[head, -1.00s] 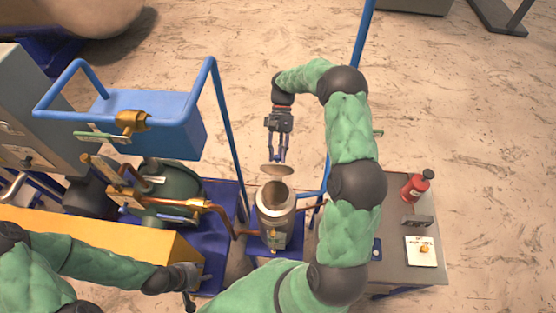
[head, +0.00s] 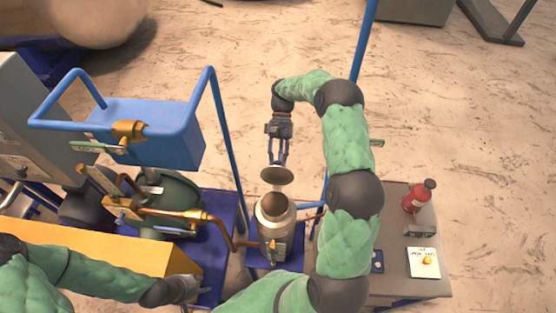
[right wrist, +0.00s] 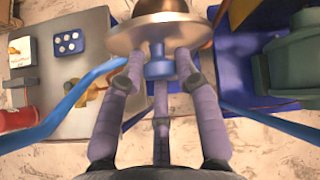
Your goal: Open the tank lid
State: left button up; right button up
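The tank (head: 273,232) is a metal cylinder standing upright with its round mouth showing, in the middle of the head view. The round metal lid (head: 277,176) is tilted up at the far side of the mouth, mostly clear of it. My right gripper (head: 278,160) is beyond the lid. In the right wrist view its fingers (right wrist: 160,70) close around the blue knob (right wrist: 158,50) of the lid (right wrist: 190,38). My left gripper (head: 190,287) is low at the left, by the yellow box, away from the tank; its fingers are too small to read.
A dark green vessel (head: 175,195) with copper pipes stands left of the tank. A yellow box (head: 110,245) and a blue-railed bin (head: 150,130) lie further left.

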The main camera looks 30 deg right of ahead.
jog(key=o, duration=0.3)
jog(key=shift+s+a+f, duration=0.1)
jog(key=shift+s+f, duration=0.1)
jog(key=shift+f, duration=0.35)
jog(key=shift+w, duration=0.1)
jog(key=shift+r, duration=0.2)
jog(key=shift+r, duration=0.1)
jog(key=v, duration=1.2)
jog(key=shift+w+f, duration=0.1)
jog(key=shift+f, duration=0.15)
